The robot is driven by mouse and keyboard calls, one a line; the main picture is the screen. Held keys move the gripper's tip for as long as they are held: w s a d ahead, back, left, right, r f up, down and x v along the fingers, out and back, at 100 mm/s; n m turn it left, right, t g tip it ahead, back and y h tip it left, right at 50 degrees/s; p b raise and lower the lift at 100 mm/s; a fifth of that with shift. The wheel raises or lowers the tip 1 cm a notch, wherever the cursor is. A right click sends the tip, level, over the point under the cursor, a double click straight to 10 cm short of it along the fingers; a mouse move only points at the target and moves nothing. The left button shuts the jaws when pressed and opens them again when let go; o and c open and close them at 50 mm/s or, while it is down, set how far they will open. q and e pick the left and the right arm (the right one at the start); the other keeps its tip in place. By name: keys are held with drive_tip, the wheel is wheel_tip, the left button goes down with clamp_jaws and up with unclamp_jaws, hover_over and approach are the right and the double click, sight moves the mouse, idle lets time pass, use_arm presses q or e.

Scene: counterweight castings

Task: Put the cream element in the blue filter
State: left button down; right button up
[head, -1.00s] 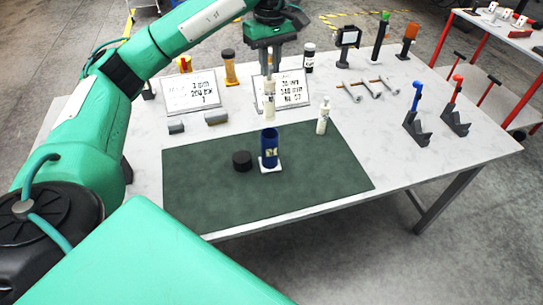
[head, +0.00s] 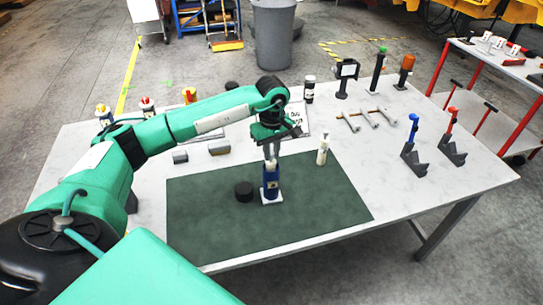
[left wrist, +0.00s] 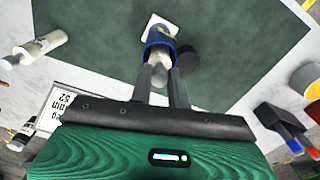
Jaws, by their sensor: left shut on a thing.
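The blue filter (head: 271,184) stands upright on a small white plate on the green mat; it also shows in the left wrist view (left wrist: 157,33). My left gripper (head: 271,153) is directly above it, its fingers pointing down and shut on the cream element (left wrist: 159,74). In the left wrist view the element lies between the fingertips, and its lower part passes into the filter's open mouth. How deep it sits is hidden by the blue wall. My right gripper is not in view.
A black round cap (head: 243,191) stands just left of the filter on the green mat (head: 215,230). A white bottle (head: 322,151) stands to the right. Grey blocks, a sign, tools and holders occupy the table's back and right. The mat's front is clear.

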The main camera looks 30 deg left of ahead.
sight(270, 165)
use_arm(q)
wheel_tip(270, 165, down, 3)
drive_tip(key=shift+f+p, duration=0.1)
drive_tip(key=shift+p, duration=0.45)
drive_tip(key=shift+f, duration=0.1)
drive_tip(key=shift+f+b, duration=0.15)
drive_tip(key=shift+b, duration=0.15)
drive_tip(key=c, duration=1.3)
unclamp_jaws()
